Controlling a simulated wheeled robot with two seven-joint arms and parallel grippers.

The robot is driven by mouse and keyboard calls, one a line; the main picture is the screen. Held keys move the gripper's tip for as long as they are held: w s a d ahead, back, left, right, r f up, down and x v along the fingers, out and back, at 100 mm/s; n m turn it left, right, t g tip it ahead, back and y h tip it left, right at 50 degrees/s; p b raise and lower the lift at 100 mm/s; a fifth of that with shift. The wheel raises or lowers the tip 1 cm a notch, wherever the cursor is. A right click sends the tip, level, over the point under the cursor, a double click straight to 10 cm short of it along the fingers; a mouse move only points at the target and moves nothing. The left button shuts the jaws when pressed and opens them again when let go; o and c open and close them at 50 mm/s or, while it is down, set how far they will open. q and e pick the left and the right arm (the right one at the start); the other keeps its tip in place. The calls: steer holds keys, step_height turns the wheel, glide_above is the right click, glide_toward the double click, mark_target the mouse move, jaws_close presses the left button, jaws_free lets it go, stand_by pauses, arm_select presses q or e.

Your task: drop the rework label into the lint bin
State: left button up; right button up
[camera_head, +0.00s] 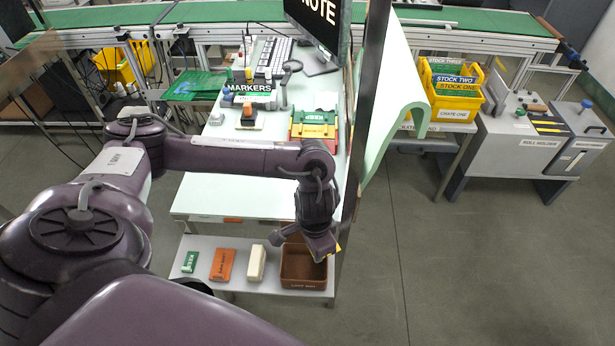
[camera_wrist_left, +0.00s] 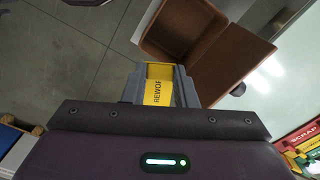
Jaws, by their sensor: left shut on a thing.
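The lint bin (camera_head: 303,284) is an open brown box at the right end of the low shelf. It shows in the left wrist view as brown walls (camera_wrist_left: 232,65) just beyond the fingers. My left gripper (camera_head: 327,249) points down by the bin's upper right part in the head view, covering some of it. In the left wrist view the fingers (camera_wrist_left: 158,90) are shut on the yellow rework label (camera_wrist_left: 157,92); its lettering is partly covered. My right gripper is out of view.
Green (camera_head: 190,262), orange (camera_head: 222,265) and cream (camera_head: 257,264) items lie on the low shelf (camera_head: 240,285), left of the bin. The worktop (camera_head: 225,190) is above it. A dark upright post (camera_head: 364,110) stands at its right edge. The floor (camera_head: 430,260) to the right is clear.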

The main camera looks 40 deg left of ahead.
arm_select(q)
steer(key=w+a+r+m+p, duration=0.1)
steer(key=w+a+m+p, duration=0.15)
steer(key=a+m, duration=0.25)
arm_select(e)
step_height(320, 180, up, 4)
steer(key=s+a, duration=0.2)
arm_select(q)
step_height(320, 180, down, 6)
steer(key=m+b, duration=0.1)
steer(key=b, duration=0.5)
steer(key=shift+s, duration=0.3)
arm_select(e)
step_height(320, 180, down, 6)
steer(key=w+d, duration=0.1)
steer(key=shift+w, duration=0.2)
arm_select(q)
steer(key=o, duration=1)
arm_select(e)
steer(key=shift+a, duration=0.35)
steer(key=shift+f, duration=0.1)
